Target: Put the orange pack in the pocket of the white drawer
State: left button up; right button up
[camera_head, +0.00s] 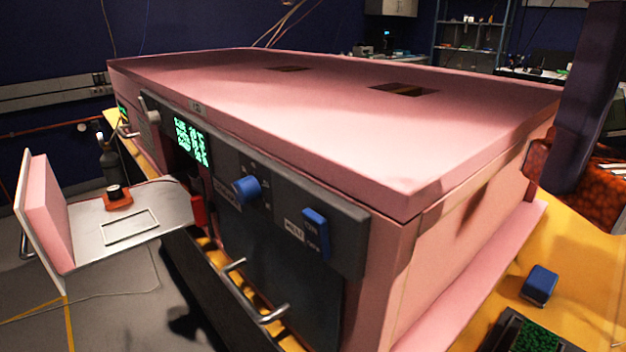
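The white drawer (172,212) is pulled out on the left side of the pink foam enclosure. Its upright front panel is lined with pink foam (50,212). The pocket (131,227) shows as a thin raised rectangular frame on the drawer's flat top, with nothing seen in it. A small orange pack (118,203) with a dark round top sits on the drawer behind the pocket, apart from the frame. Neither of my grippers is in view.
The large pink enclosure (330,110) fills the middle. Its dark front has a lit green display (192,142), a blue knob (246,189), a blue switch (316,232) and metal handles. A red object (197,212) is beside the drawer opening. A blue block (539,284) lies on the yellow surface at right.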

aim_at(130, 227)
jog(key=i+j, duration=0.15)
jog(key=j, duration=0.25)
jog(key=i+j, duration=0.15)
jog(key=j, duration=0.2)
jog(key=i+j, duration=0.15)
jog(key=j, duration=0.25)
jog(key=i+j, duration=0.15)
jog(key=j, duration=0.2)
jog(key=i+j, duration=0.15)
jog(key=j, duration=0.25)
jog(key=i+j, duration=0.15)
jog(key=j, duration=0.25)
jog(key=i+j, duration=0.15)
jog(key=j, duration=0.2)
